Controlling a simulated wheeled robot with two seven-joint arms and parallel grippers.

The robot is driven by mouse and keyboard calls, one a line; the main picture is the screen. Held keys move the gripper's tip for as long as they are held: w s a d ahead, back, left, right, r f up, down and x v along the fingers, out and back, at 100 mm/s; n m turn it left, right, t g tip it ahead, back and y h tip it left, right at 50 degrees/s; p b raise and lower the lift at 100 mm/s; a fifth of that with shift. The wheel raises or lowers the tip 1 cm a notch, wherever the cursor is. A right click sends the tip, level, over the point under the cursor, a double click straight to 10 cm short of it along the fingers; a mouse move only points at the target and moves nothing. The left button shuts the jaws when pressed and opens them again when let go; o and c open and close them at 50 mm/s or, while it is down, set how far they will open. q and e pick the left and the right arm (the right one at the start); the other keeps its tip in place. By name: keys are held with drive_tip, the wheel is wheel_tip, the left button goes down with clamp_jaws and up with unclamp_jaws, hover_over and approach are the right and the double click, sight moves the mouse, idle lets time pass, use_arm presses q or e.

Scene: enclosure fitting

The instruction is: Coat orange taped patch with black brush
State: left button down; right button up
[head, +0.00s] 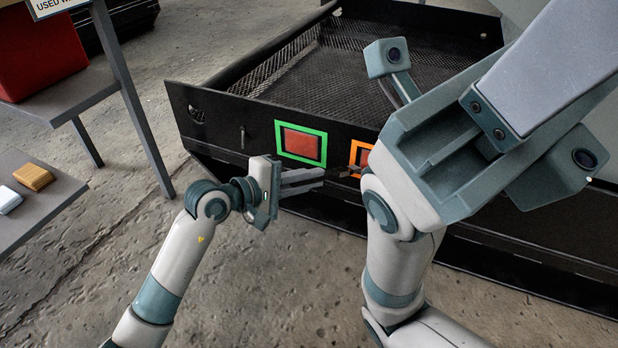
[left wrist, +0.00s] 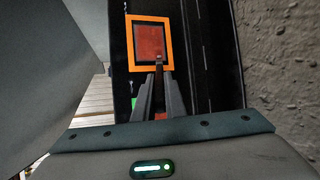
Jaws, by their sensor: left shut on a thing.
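The orange taped patch (head: 355,153) is on the black front wall of the enclosure, largely hidden behind my arm in the head view. In the left wrist view the orange tape frame (left wrist: 137,45) surrounds a reddish-brown surface. My left gripper (head: 321,179) is shut on the black brush (head: 347,171), which points toward this patch. The brush (left wrist: 158,78) sticks out from between the fingers in the left wrist view, and its tip overlaps the patch's lower right part. I cannot tell whether it touches. My right gripper is not in view.
A green taped patch (head: 301,144) sits left of the orange one on the enclosure (head: 228,122), which has a mesh floor. At left, a side table (head: 50,205) holds a yellow-brown block (head: 34,177) and a white one; a red bin (head: 40,50) stands behind.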

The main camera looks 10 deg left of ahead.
use_arm(q)
drive_tip(key=shift+s+d, duration=0.2)
drive_tip(key=shift+d, duration=0.3)
drive_tip(key=shift+d+p, duration=0.4)
drive_tip(key=shift+d, duration=0.1)
drive_tip(key=shift+s, duration=0.1)
